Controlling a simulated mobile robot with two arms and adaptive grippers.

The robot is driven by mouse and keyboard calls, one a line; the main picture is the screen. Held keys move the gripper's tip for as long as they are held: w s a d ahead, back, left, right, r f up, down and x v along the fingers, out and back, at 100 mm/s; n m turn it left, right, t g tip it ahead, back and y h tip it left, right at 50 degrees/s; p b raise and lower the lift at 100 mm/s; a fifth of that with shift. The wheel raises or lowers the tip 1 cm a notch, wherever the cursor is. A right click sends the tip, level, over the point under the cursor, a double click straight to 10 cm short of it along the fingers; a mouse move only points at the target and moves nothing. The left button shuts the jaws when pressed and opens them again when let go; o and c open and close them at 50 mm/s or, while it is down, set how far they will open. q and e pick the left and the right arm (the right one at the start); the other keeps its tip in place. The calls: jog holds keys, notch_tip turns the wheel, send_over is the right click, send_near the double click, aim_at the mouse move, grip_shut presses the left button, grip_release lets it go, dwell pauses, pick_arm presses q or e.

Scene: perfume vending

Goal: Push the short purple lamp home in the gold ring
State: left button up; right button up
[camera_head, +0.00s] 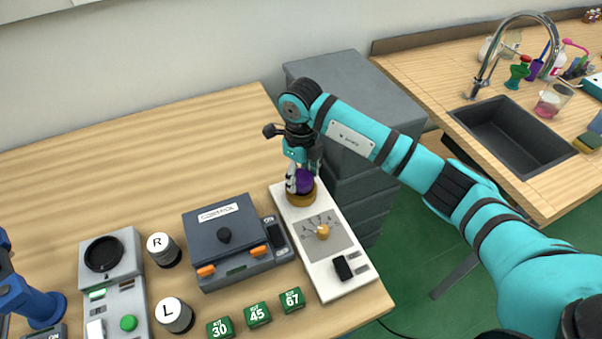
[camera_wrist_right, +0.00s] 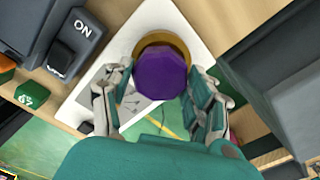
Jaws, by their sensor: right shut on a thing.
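The short purple lamp (camera_head: 303,181) sits at the gold ring (camera_head: 301,198) at the far end of a white board (camera_head: 327,270). My right gripper (camera_head: 303,178) comes down over the lamp and is shut on it, one finger on either side. In the right wrist view the faceted purple lamp (camera_wrist_right: 161,75) covers most of the gold ring (camera_wrist_right: 178,42), whose far rim shows. I cannot tell how deep the lamp sits. The fingers of my right gripper (camera_wrist_right: 163,95) flank it there. My left gripper is not in view.
A dark control box (camera_head: 225,235) stands left of the board, with R (camera_head: 164,249) and L (camera_head: 174,315) jars farther left. Green number blocks (camera_head: 257,314) line the front. Grey drawers (camera_head: 345,95) stand behind, and a sink counter (camera_head: 510,120) is at right. The back-left table is clear.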

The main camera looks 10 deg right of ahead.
jog(key=shift+f, duration=0.15)
jog(key=shift+f+b, duration=0.15)
jog(key=shift+b, duration=0.15)
dwell(0.4)
jog(key=o, duration=1.4)
jog(key=shift+r+p, duration=1.95)
jog(key=shift+r, duration=1.55)
jog(key=shift+s+f, duration=0.1)
